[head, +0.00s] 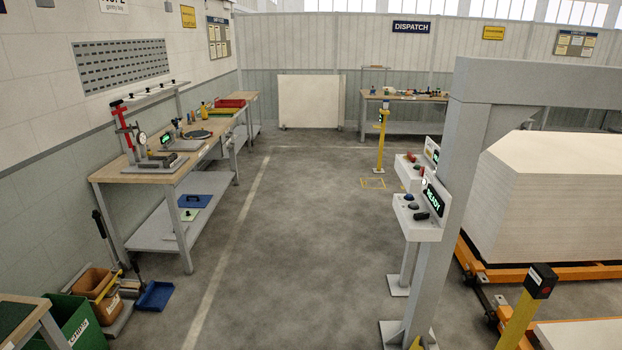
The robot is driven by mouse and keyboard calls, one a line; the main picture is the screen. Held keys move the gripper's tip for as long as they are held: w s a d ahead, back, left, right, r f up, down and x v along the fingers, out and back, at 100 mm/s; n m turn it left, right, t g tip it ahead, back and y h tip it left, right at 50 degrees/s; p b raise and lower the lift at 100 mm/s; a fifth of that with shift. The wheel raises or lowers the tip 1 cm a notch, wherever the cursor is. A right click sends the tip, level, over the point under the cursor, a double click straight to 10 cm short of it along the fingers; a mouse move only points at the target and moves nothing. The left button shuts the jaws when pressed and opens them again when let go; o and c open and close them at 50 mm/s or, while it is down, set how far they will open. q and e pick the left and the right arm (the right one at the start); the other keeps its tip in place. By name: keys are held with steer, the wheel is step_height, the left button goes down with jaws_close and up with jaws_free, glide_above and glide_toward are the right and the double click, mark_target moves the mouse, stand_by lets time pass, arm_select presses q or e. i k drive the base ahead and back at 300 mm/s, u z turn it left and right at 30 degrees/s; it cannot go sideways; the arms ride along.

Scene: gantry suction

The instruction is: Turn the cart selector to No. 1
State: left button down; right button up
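Two white control consoles stand on pedestals right of centre. The near console (417,231) has a dark display reading READY (433,201), a blue-grey button and dark controls. The far console (404,178) carries red and green controls and another lit display. I cannot tell which control is the cart selector, and its setting is too small to read. Orange carts (555,272) stand at the right, with a tall stack of pale boards (550,205) on one. Neither of my grippers is in view.
A grey gantry post (446,225) stands close beside the near console. A yellow post (519,318) with a dark box is at the lower right. Workbenches (135,176) line the left wall, with a green bin (75,322) in front. The middle floor is clear.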

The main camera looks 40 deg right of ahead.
mark_target(422, 215)
steer(key=z, duration=0.4)
steer(key=i, duration=1.8)
steer(key=z, duration=2.05)
steer(key=i, duration=1.1)
steer(key=z, duration=1)
